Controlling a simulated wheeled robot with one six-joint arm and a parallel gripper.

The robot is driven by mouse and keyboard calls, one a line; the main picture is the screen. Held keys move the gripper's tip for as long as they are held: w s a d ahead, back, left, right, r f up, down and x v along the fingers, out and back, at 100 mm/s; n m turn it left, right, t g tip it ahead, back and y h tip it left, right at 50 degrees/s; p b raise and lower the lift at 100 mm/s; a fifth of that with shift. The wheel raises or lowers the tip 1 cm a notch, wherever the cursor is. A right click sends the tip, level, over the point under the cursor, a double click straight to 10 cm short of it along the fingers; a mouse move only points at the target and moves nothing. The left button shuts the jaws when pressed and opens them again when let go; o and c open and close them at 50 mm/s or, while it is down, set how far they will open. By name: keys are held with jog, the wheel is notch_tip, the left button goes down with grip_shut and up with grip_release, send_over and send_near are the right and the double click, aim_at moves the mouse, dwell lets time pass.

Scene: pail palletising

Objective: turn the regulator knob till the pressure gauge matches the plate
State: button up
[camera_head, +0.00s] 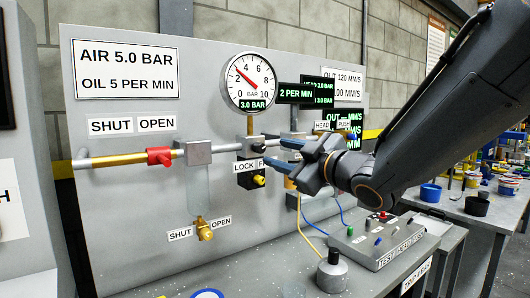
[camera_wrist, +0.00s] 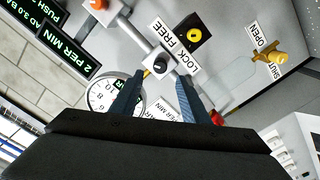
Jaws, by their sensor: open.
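The pressure gauge (camera_head: 248,80) has a white dial with a red needle near 3, and its display reads 3.0 BAR. The plate (camera_head: 123,69) at upper left reads AIR 5.0 BAR, OIL 5 PER MIN. The regulator block (camera_head: 256,147) sits below the gauge. In the wrist view its dark round knob (camera_wrist: 160,67) shows between and just beyond the fingertips. My gripper (camera_head: 274,154) is open, its blue fingers pointing at the block; it also shows in the wrist view (camera_wrist: 155,78). I cannot tell whether the fingers touch the knob.
A LOCK/FREE switch (camera_head: 258,181) with a yellow lever sits just below the regulator. A red valve handle (camera_head: 159,156) is on the pipe at left, and a brass valve (camera_head: 205,229) is lower down. Green displays (camera_head: 302,94) crowd the right. A control box (camera_head: 382,240) stands on the bench.

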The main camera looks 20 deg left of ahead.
aim_at(262, 149)
jog(key=p+x, duration=0.2)
jog(key=x, duration=0.5)
jog(key=shift+w+a, duration=0.1)
jog(key=shift+w, duration=0.05)
jog(key=c, duration=1.1)
jog(key=shift+o, duration=0.2)
jog(key=shift+m, duration=0.3)
jog(key=m+p, duration=0.1)
jog(key=m, duration=0.4)
jog(key=m+p, duration=0.2)
jog(key=m, duration=0.4)
